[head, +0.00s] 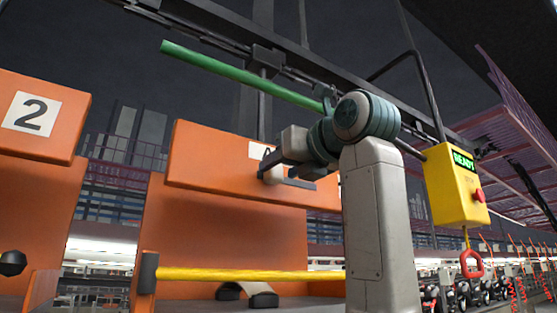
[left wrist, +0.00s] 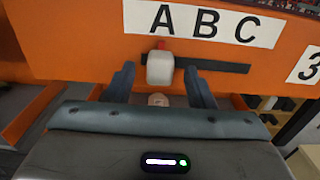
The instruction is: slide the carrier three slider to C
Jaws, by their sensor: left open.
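Carrier three is an orange carrier; its upper panel (head: 225,165) fills the middle of the head view. Its whitish slider knob (left wrist: 160,68), with a red top, sits at the left end of a dark horizontal slot (left wrist: 225,67), below the A of the white A B C label (left wrist: 205,23). A 3 sign (left wrist: 312,65) is partly cut off at right. My left gripper (head: 285,172) is open at the panel, one finger on each side of the knob; contact cannot be told. In the head view my arm hides part of the label and panel. My right gripper is not in view.
Another orange carrier with a 2 sign (head: 31,114) stands at left. A yellow bar (head: 240,275) crosses low in front of carrier three. A yellow control box (head: 455,188) reading READY hangs at right, with a red pull handle (head: 471,263). A green bar (head: 240,77) runs overhead.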

